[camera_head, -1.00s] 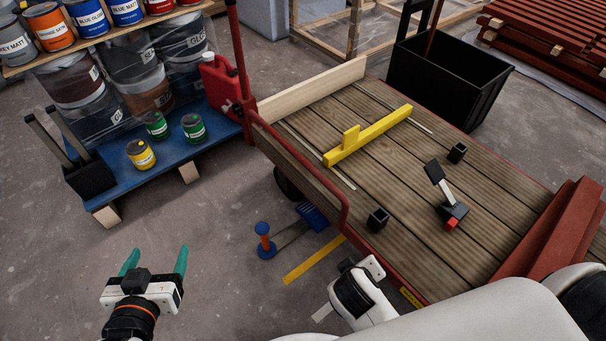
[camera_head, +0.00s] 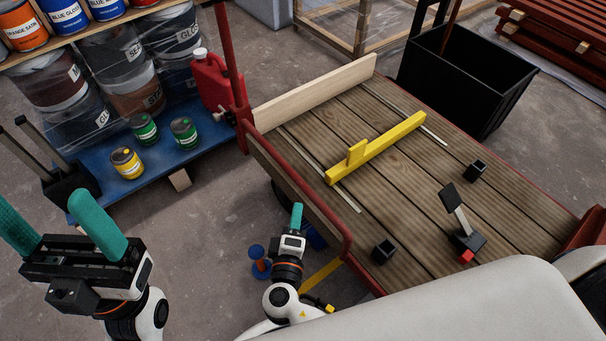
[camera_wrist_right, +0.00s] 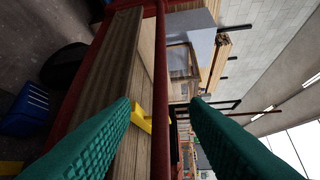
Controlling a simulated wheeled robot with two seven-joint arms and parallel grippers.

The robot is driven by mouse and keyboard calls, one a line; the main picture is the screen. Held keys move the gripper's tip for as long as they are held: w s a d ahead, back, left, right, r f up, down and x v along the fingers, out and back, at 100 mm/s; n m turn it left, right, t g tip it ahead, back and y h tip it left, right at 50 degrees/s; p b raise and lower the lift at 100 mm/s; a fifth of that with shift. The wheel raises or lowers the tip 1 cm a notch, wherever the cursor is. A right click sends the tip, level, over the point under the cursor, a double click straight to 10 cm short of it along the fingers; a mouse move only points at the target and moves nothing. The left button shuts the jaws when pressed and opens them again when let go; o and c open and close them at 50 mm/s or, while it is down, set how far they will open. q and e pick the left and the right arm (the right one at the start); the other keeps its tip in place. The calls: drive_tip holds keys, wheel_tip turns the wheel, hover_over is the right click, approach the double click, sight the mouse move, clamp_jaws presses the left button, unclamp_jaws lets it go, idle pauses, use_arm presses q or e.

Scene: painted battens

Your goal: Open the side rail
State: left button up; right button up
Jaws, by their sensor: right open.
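The side rail is a red tube (camera_head: 280,158) along the near left side of the wooden cart deck (camera_head: 390,190), with a wooden board below it. It stands raised. My right gripper (camera_head: 297,212) is beside the rail on its outer side, its fingers seen edge-on in the head view. In the right wrist view the teal fingers are apart and the red tube (camera_wrist_right: 161,65) runs between them in the picture; I cannot tell whether they touch it. My left gripper (camera_head: 57,225) is open and empty at the lower left, away from the cart.
A pallet with paint cans (camera_head: 126,163) and a red jerrycan (camera_head: 212,85) stand left of the cart. Floor between pallet and cart is mostly clear.

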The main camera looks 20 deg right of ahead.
sight(302, 185)
drive_tip(key=b+x, duration=0.2)
drive_tip(key=x, duration=0.8)
drive_tip(key=shift+w+d+f, duration=0.1)
drive_tip(key=shift+w+d, duration=0.15)
drive_tip(key=shift+w, duration=0.05)
clamp_jaws()
